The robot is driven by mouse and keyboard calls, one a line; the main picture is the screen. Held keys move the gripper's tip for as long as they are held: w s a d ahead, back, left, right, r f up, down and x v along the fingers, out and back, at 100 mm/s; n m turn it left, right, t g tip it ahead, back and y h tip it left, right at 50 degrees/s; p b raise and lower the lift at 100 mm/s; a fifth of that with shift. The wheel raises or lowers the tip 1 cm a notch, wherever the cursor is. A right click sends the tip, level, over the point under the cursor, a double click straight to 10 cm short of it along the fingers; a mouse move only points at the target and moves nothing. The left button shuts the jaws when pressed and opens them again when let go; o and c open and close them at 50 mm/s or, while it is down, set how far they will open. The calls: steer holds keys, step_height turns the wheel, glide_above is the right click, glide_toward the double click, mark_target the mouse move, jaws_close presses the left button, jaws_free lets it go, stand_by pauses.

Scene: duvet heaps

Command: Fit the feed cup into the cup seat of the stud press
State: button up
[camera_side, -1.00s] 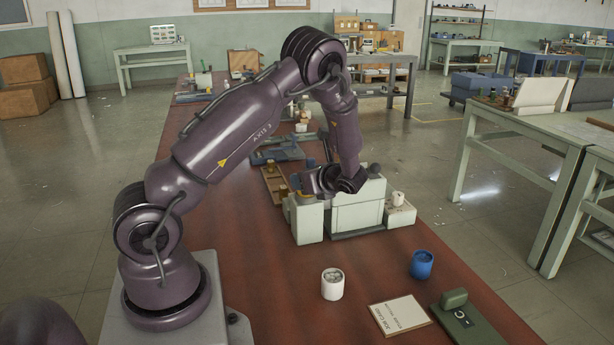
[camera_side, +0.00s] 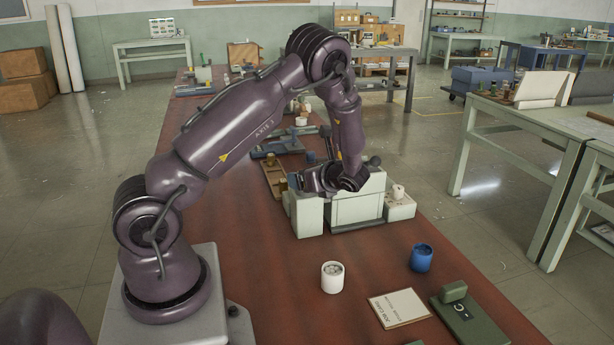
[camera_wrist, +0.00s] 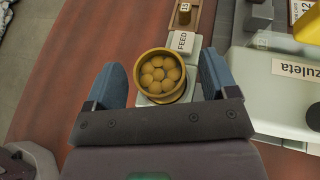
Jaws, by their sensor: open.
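The feed cup (camera_wrist: 160,76), a round brass-coloured cup filled with small tan balls, stands between the fingers of my gripper (camera_wrist: 160,62) in the wrist view. The fingers are open, one on each side, with a gap to the cup. The cup is over a pale block with a FEED label (camera_wrist: 182,42); a ring shows below its near edge. I cannot tell whether the cup is fully down in the seat. In the side view the stud press (camera_side: 355,208) is a pale green-white machine, and my gripper (camera_side: 308,181) is low at its left end.
A white cup (camera_side: 332,278) and a blue cup (camera_side: 421,258) stand in front of the press, near a job card (camera_side: 398,308) and a dark green block (camera_side: 464,318). A wooden tray (camera_side: 273,180) lies behind the gripper. The red-brown table's front left is clear.

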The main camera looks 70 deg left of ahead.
steer(key=v, duration=1.2)
steer(key=shift+d, duration=0.15)
steer(key=s+d+n+h, duration=0.6)
steer(key=d+n, duration=0.1)
steer(key=s+d+r+n+t+h, duration=0.3)
steer(key=s+d+r+t, duration=0.1)
steer(key=r, duration=0.4)
steer(key=s+d+r+n+t+h, duration=0.3)
steer(key=d+r+t, duration=0.3)
steer(key=d+r, duration=0.2)
steer(key=shift+s+d+n+h, duration=0.25)
steer(key=shift+s+n+h, duration=0.25)
steer(key=shift+s, duration=0.4)
steer(key=shift+r, duration=0.1)
